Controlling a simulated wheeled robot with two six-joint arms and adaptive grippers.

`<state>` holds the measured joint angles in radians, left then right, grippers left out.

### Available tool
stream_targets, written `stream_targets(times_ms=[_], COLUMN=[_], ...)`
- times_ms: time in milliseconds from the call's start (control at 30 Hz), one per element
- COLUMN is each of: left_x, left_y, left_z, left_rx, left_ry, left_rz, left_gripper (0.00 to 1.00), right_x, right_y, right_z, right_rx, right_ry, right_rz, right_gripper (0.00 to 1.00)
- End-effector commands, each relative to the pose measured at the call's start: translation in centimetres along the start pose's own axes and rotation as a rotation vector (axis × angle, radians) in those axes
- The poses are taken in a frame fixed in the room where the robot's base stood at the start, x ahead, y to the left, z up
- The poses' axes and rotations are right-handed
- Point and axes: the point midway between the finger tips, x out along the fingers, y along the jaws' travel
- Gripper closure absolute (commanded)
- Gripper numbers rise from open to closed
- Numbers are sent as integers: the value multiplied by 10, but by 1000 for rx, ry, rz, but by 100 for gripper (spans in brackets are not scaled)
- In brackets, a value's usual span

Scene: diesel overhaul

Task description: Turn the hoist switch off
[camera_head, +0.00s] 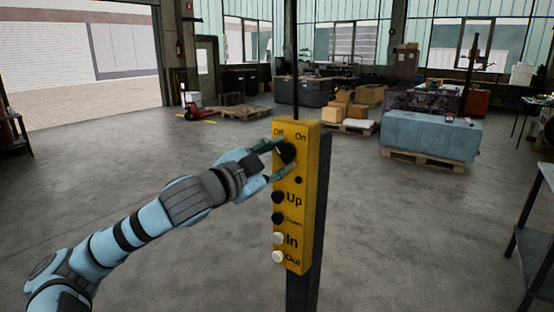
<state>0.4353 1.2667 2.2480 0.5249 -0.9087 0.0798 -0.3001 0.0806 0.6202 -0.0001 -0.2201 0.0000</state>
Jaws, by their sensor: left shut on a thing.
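The yellow hoist control box (315,190) stands upright on a dark post in the middle of the view. Its top is marked Off on the left and On on the right. The dark round hoist switch (288,152) sits just below these words. My left gripper (284,158) reaches in from the left and is shut on the switch, with its fingers around it. The fingers partly hide the switch, so its exact setting is hard to tell. Below are buttons marked Up, Down, In and Out. My right gripper is not in view.
The dark post (304,290) holds the box up from the floor. A metal table (530,240) stands at the right edge. Pallets with cardboard boxes (357,103) and a blue crate (430,135) are farther back. The concrete floor around the post is clear.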

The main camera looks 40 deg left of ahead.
Motion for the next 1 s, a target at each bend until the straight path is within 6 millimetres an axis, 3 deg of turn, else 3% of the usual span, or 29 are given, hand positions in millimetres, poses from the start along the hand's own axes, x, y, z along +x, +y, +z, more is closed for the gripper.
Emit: stream_targets(times_ms=[500, 533, 633, 1000], left_x=[0, 0, 0, 0], left_y=[1, 1, 1, -3], left_z=[1, 1, 1, -2], left_rx=[-24, -23, -23, -24], left_ry=[-3, -3, -2, 0], left_rz=[2, 2, 2, -3], left_gripper=[90, 59, 43, 42], right_x=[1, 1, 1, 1], right_y=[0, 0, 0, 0], right_z=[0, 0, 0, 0], right_rx=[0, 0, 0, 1], right_ry=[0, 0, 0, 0], right_rz=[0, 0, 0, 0], right_gripper=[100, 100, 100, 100])
